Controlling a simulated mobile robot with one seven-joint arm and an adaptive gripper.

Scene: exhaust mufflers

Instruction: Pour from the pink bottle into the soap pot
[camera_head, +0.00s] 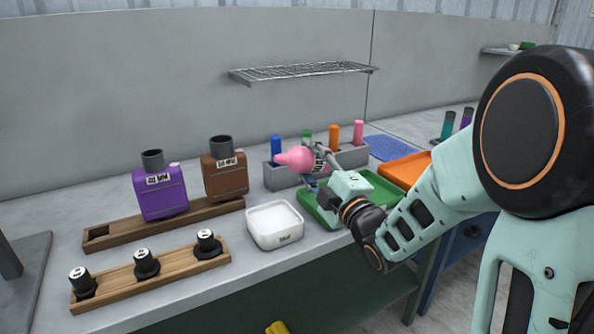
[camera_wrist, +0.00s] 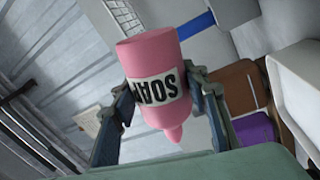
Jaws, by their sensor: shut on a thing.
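The pink bottle (camera_head: 297,158) has a white label reading SOAP in the wrist view (camera_wrist: 160,60). My gripper (camera_wrist: 163,100) is shut on it, with one finger on each side. In the head view my gripper (camera_head: 320,166) holds the bottle in the air, lying roughly sideways with its narrow nozzle toward the left. The white soap pot (camera_head: 274,237) is an open square tub on the bench, below and slightly left of the bottle; its small label is hard to read. The bottle and pot are apart. No stream from the nozzle is visible.
Purple (camera_head: 160,195) and brown (camera_head: 226,178) jugs stand on a wooden rack left of the pot. A front wooden rack (camera_head: 120,284) holds several black-and-white pieces. A grey holder (camera_head: 352,157) with coloured bottles, a green tray (camera_head: 383,186) and an orange tray (camera_head: 402,170) lie behind and right.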

